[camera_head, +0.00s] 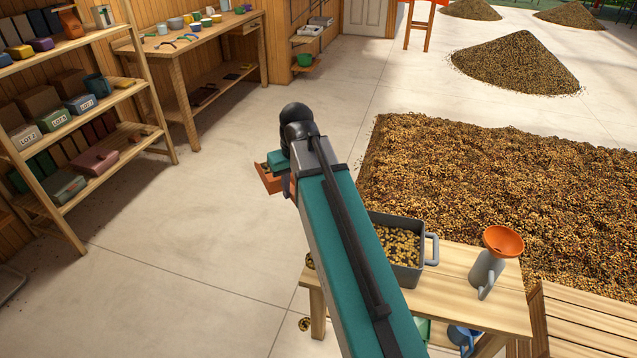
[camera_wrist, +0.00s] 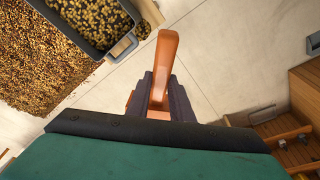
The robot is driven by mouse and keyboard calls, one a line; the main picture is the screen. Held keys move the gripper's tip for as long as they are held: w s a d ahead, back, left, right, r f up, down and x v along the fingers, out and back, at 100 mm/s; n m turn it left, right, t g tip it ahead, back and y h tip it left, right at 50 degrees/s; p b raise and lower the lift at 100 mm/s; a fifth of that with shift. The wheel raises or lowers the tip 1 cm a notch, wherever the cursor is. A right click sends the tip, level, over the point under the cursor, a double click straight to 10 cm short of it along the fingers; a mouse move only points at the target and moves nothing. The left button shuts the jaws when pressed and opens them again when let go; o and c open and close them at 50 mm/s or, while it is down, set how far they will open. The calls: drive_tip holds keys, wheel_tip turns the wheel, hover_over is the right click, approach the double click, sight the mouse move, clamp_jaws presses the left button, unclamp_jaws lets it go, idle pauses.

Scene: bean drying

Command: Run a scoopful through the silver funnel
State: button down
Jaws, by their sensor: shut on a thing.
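My gripper (camera_wrist: 160,100) is shut on the handle of an orange scoop (camera_wrist: 166,65) in the wrist view. In the head view part of the orange scoop (camera_head: 267,179) shows left of my arm, over open floor; its contents cannot be told. A grey bin (camera_head: 431,250) of beans stands on the wooden bench, right of my arm; the bin (camera_wrist: 124,47) also shows at upper left in the wrist view. An orange funnel (camera_head: 503,241) sits atop a grey jug (camera_head: 487,272) with a handle, right of the bin. I see no clearly silver funnel.
The low bench (camera_head: 455,295) has blue and green items beneath it. A large bean bed (camera_head: 500,180) spreads behind it. Wooden slats (camera_head: 585,320) stand at lower right. A shelf rack (camera_head: 75,130) and a workbench (camera_head: 165,48) line the left wall. Floor between is clear.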

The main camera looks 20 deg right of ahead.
drive_tip(key=s+a, duration=0.1)
drive_tip(key=a, duration=0.7)
drive_tip(key=shift+s+a+r+m, duration=0.15)
drive_tip(key=shift+a+r+m, duration=0.1)
drive_tip(key=shift+a+m, duration=0.05)
drive_tip(key=shift+a, duration=0.15)
